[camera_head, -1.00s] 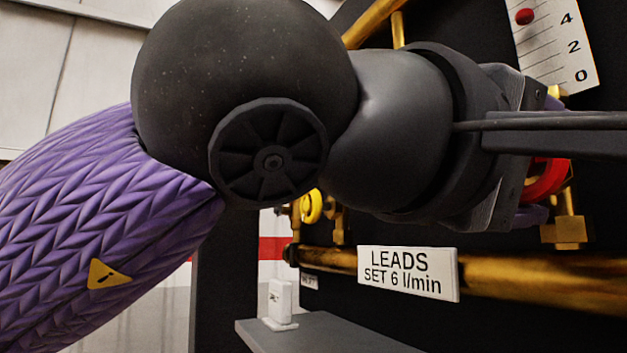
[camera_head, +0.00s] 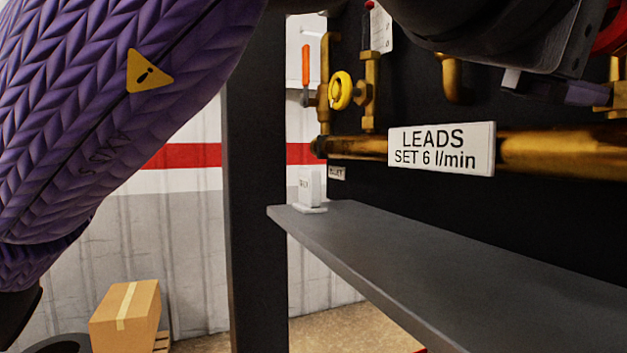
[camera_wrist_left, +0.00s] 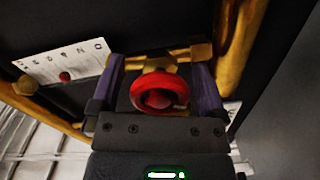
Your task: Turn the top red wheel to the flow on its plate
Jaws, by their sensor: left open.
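The red wheel (camera_head: 612,32) shows partly at the upper right edge of the head view, largely behind my left gripper. In the left wrist view the red wheel (camera_wrist_left: 160,92) lies between the two purple fingers of my left gripper (camera_wrist_left: 157,75). The fingers stand apart on either side of it, and I cannot tell whether they touch it. A white plate (camera_head: 441,149) on the brass pipe reads "LEADS SET 6 l/min". My right gripper is not in view.
A grey shelf (camera_head: 420,262) juts out below the pipe (camera_head: 560,152). A yellow wheel (camera_head: 341,91) sits on a valve further left. A white scale with a red ball (camera_wrist_left: 65,77) is beside the wheel in the wrist view. A cardboard box (camera_head: 125,315) stands on the left.

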